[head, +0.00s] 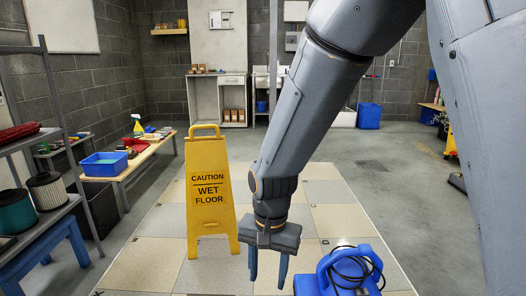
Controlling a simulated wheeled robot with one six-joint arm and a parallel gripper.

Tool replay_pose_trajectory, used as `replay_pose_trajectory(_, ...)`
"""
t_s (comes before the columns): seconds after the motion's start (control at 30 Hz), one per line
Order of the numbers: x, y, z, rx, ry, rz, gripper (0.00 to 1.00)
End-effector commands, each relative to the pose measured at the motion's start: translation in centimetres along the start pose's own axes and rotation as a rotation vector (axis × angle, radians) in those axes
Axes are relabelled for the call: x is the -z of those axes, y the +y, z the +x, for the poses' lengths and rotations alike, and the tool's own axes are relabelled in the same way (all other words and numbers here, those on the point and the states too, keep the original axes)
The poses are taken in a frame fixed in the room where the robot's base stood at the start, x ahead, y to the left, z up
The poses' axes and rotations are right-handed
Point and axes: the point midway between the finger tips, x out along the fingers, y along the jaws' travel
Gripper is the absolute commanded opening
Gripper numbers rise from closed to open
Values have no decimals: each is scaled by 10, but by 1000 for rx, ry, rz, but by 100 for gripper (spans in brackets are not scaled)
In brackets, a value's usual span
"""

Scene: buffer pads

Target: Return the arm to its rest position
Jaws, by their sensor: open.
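My gripper (267,268) hangs at the end of my grey arm near the bottom middle of the head view. Its two blue-grey fingers point down and stand apart, with nothing between them. It hangs above the tiled floor as seen here. A yellow wet floor sign (209,198) stands upright to its left. A blue machine with a coiled black cable (342,272) is close to its right, cut off by the bottom edge. I cannot tell how far the fingers are from the machine.
A wooden bench (138,160) with a blue tub (104,164) runs along the left. A metal shelf (40,232) with filters is at the near left. A blue bin (369,116) stands at the back. Tiled floor (325,190) behind the gripper is clear.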

Motion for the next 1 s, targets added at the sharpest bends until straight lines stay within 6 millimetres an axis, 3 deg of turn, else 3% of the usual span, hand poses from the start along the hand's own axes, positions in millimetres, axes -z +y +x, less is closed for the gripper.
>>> replay_pose_trajectory(0.03,-19,2,-13,5,2,-96,44)
replay_pose_trajectory(0.2,-72,16,-40,10,-1,-402,44)
replay_pose_trajectory(0.6,-146,50,-66,22,-5,-859,44)
replay_pose_trajectory(1.0,-127,78,-120,9,-4,-738,44)
